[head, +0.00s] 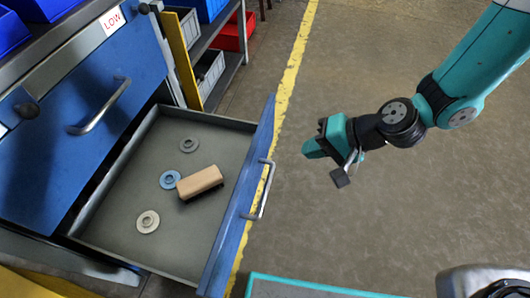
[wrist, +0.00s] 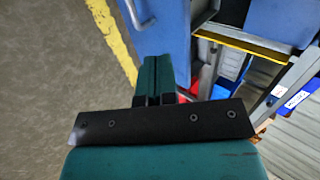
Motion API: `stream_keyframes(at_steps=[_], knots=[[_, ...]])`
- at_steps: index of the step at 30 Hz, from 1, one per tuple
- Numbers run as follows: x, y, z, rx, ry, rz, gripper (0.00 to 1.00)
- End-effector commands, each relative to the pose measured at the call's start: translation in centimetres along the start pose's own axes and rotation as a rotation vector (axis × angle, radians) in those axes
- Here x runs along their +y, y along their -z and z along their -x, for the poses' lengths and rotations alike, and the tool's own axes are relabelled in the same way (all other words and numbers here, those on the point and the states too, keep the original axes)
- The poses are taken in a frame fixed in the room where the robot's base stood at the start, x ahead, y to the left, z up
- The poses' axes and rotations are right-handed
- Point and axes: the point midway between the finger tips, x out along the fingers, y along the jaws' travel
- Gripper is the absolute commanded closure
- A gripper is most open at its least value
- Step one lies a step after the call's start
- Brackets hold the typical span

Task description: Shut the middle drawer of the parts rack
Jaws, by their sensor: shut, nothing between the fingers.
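The open drawer (head: 120,228) of the blue parts rack is pulled well out, with its blue front panel (head: 236,225) and a silver bar handle (head: 262,190) facing right. My gripper (head: 308,149) is in the air to the right of the drawer front in the head view, apart from it. Its teal fingers are together and empty; they also show in the wrist view (wrist: 153,75). Part of a blue panel with a silver handle (wrist: 137,12) shows at the top of the wrist view.
The drawer holds a wooden-topped brush or block (head: 200,181) and three round discs, one of them blue (head: 170,179). A closed blue front (head: 85,110) is above it. Shelves with bins (head: 207,75) stand behind. A yellow floor line (head: 291,65) runs past; the floor at right is clear.

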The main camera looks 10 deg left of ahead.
Motion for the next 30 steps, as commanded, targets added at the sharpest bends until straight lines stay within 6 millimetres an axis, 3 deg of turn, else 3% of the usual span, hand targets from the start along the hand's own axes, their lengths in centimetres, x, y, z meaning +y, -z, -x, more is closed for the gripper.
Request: stream_keyframes(at_steps=[13,21,30], knots=[[0.0,-0.1,-9.3,-0.004,0.001,0.008,1.0],[-2.5,-0.1,-11.3,-0.002,0.001,0.005,1.0],[-2.8,-0.1,-11.5,-0.001,-0.001,0.002,1.0]])
